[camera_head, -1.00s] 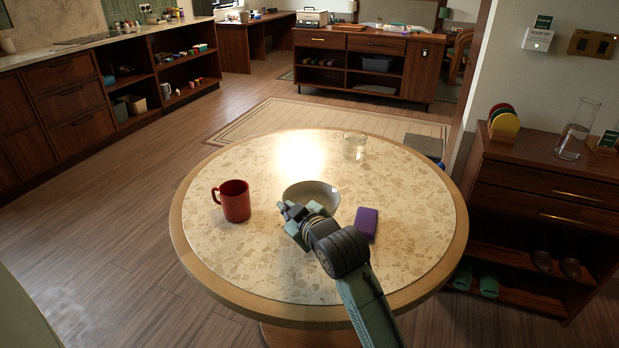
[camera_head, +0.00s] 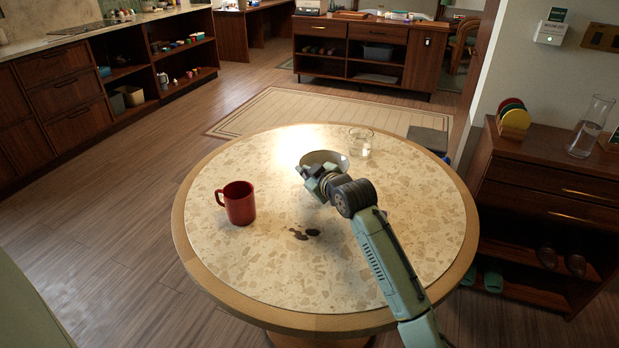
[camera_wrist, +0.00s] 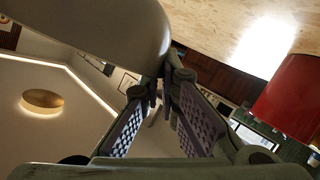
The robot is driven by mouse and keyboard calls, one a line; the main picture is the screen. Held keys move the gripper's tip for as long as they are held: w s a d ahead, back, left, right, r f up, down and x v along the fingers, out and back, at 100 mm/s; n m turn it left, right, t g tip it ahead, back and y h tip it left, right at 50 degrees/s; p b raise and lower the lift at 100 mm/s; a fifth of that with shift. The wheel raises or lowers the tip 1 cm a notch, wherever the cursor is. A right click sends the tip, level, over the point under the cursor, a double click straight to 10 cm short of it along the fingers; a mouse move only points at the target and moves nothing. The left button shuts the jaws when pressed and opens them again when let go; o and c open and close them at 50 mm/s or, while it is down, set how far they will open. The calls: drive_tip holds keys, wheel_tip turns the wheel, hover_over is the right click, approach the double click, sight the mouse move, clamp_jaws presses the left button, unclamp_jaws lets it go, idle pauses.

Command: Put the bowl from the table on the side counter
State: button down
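The grey bowl (camera_head: 325,158) is at my gripper's far side in the head view, partly hidden by the gripper. My gripper (camera_head: 308,172) is shut on the bowl's rim and appears to hold it above the round table (camera_head: 270,270). In the wrist view the bowl (camera_wrist: 90,25) fills the upper left, with its edge at the fingertips (camera_wrist: 163,85). The side counter cannot be told for certain; a dark wooden cabinet (camera_head: 545,180) stands at the right, and another (camera_head: 365,55) at the back.
A red mug (camera_head: 238,203) stands on the table's left. A clear glass (camera_head: 360,143) stands close behind the bowl. My arm almost wholly hides a purple block. The right cabinet's top holds coloured discs (camera_head: 513,117) and a glass carafe (camera_head: 590,125), with bare space between.

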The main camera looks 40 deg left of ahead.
drive_tip(key=shift+w+a+f, duration=0.1)
drive_tip(key=shift+w+a, duration=0.1)
drive_tip(key=shift+w, duration=0.35)
drive_tip(key=shift+w+a, duration=0.15)
drive_tip(key=shift+w, duration=0.35)
drive_tip(key=shift+w+f, duration=0.15)
drive_tip(key=shift+f+b, duration=1)
drive_tip(key=shift+f, duration=0.6)
drive_tip(key=shift+f, duration=0.1)
drive_tip(key=c, duration=1.8)
unclamp_jaws()
